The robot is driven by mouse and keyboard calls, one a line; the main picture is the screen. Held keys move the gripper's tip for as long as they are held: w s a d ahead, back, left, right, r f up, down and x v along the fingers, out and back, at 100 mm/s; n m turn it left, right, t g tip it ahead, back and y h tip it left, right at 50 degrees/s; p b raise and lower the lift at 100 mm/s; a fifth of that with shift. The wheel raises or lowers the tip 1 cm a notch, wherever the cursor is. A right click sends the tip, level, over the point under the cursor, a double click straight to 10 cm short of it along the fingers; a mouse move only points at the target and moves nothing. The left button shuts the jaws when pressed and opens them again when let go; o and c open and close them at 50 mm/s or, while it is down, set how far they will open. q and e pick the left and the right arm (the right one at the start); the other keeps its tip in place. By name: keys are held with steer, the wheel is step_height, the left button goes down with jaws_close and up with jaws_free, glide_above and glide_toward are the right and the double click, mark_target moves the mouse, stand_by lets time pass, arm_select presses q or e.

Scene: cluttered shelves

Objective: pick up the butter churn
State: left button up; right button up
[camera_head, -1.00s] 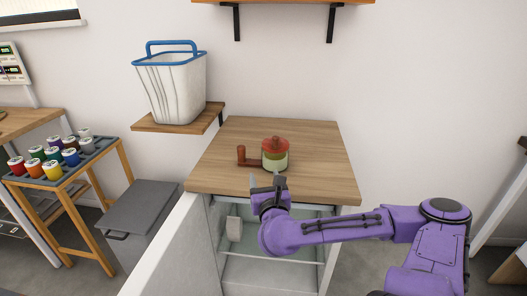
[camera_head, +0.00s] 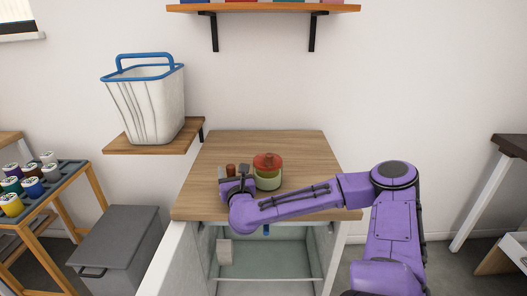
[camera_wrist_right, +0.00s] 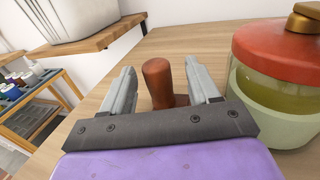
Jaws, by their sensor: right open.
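The butter churn (camera_head: 267,172) stands upright on the wooden worktop. It has a greenish jar body and a red lid, with an upright reddish-brown handle (camera_head: 230,170) to its left. My right gripper (camera_head: 234,172) is open at the handle, left of the jar. In the right wrist view, the handle (camera_wrist_right: 158,82) shows between the two grey fingers of the gripper (camera_wrist_right: 162,85), with gaps at both sides. The jar (camera_wrist_right: 275,90) stands outside the fingers, at the right. The join between handle and jar is hidden. My left gripper is out of view.
A white basket with a blue rim (camera_head: 148,100) sits on a small wall shelf (camera_head: 150,146) at the left. A higher shelf (camera_head: 265,8) is above. The worktop (camera_head: 310,160) is bare behind and right of the churn. A grey bin (camera_head: 118,240) stands lower left.

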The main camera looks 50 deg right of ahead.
steer(key=x, duration=0.3)
steer(key=shift+w+f, duration=0.2)
steer(key=shift+w, duration=0.05)
steer(key=shift+s, duration=0.1)
jaws_close()
steer(key=shift+r, duration=0.1)
steer(key=shift+r, duration=0.1)
